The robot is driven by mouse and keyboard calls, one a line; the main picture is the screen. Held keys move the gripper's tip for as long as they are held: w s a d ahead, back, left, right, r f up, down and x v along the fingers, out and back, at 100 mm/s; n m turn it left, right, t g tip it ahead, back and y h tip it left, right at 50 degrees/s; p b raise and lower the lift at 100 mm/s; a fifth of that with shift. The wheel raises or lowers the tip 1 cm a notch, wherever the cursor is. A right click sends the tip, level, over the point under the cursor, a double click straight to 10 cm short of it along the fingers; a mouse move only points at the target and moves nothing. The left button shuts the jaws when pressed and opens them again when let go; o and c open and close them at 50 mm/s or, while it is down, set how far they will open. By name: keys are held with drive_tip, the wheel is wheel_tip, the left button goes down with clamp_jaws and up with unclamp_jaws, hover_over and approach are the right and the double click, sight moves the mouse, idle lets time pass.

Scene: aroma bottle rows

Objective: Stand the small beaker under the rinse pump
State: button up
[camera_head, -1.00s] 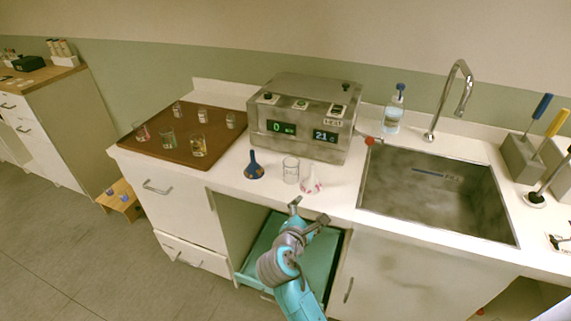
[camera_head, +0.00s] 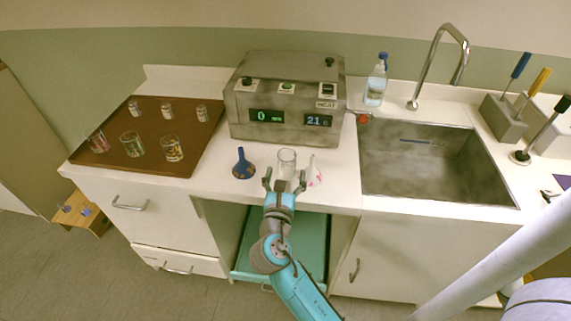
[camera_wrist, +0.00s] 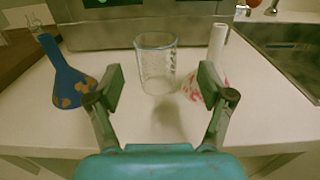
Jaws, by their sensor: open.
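A small clear beaker (camera_head: 287,163) stands upright on the white counter in front of the grey machine, between a blue funnel and a white one. In the wrist view the beaker (camera_wrist: 156,64) is straight ahead, just beyond my fingertips. My gripper (camera_head: 286,181) is open and empty, its fingers pointing at the beaker from the counter's front edge; it also shows in the wrist view (camera_wrist: 160,88). The rinse pump appears to be the clear bottle with a blue top (camera_head: 376,83), at the back of the counter left of the tap.
A blue funnel (camera_head: 243,166) stands close left of the beaker and a white, red-spotted funnel (camera_head: 314,175) close right. The grey machine (camera_head: 250,98) is behind. A brown tray (camera_head: 150,112) with several glasses is left; the sink (camera_head: 430,185) is right.

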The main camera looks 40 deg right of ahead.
sight(286, 166)
drive_tip(key=shift+x, duration=3.2)
drive_tip(key=shift+w+a, duration=0.2)
drive_tip(key=c, duration=1.3)
